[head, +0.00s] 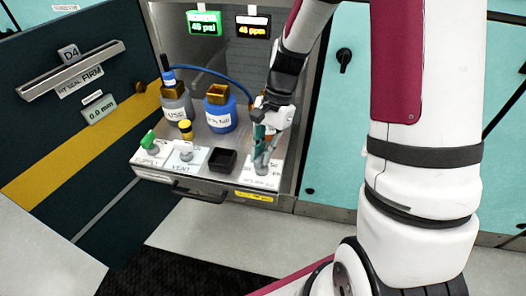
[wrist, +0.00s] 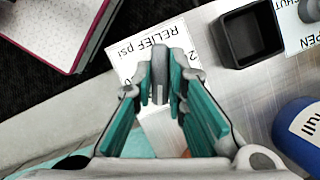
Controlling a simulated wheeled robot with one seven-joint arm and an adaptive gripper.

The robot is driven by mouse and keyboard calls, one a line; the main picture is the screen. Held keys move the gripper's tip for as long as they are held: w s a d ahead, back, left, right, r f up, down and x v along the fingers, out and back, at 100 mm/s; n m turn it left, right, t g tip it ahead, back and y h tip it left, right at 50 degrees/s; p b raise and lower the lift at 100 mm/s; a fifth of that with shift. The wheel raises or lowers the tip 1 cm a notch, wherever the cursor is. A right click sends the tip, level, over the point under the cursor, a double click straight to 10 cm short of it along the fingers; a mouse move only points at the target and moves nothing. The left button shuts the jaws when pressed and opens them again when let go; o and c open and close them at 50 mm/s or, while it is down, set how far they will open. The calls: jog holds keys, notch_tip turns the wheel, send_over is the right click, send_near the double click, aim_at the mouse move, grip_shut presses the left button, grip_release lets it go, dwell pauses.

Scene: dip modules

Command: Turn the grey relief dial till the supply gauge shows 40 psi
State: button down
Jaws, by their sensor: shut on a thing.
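The grey relief dial (wrist: 159,62) stands on a white card marked "RELIEF psi" (wrist: 140,62) in the wrist view. My gripper (wrist: 160,88) is shut on the dial, with a teal-padded finger on each side of it. In the head view my gripper (head: 263,158) reaches down to the right end of the shelf and hides most of the dial. The supply gauge (head: 204,23) is a green-lit display at the top; it reads about 45 or 46 psi, the last digit being blurred. The numbers on the dial's card are mostly covered by my fingers.
An open black box (head: 221,161) sits left of the dial card. A blue bottle (head: 220,112) and a grey bottle (head: 176,103) stand behind. An amber ppm display (head: 253,26) hangs above.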

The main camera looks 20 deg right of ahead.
jog(key=shift+a+r+n+g+p, duration=0.15)
jog(key=shift+n+g+p, duration=0.15)
jog(key=shift+n+p, duration=0.5)
jog(key=n+h, duration=0.1)
jog(key=n, duration=0.1)
jog(key=shift+w+n+g+p, duration=0.1)
jog(key=shift+n+g+p, duration=0.2)
jog(key=shift+n+p, duration=0.1)
jog(key=c, duration=1.6)
grip_release()
jog(key=v, duration=1.1)
jog(key=shift+w+r, duration=0.15)
jog(key=shift+r, duration=0.2)
jog(key=shift+r, duration=0.1)
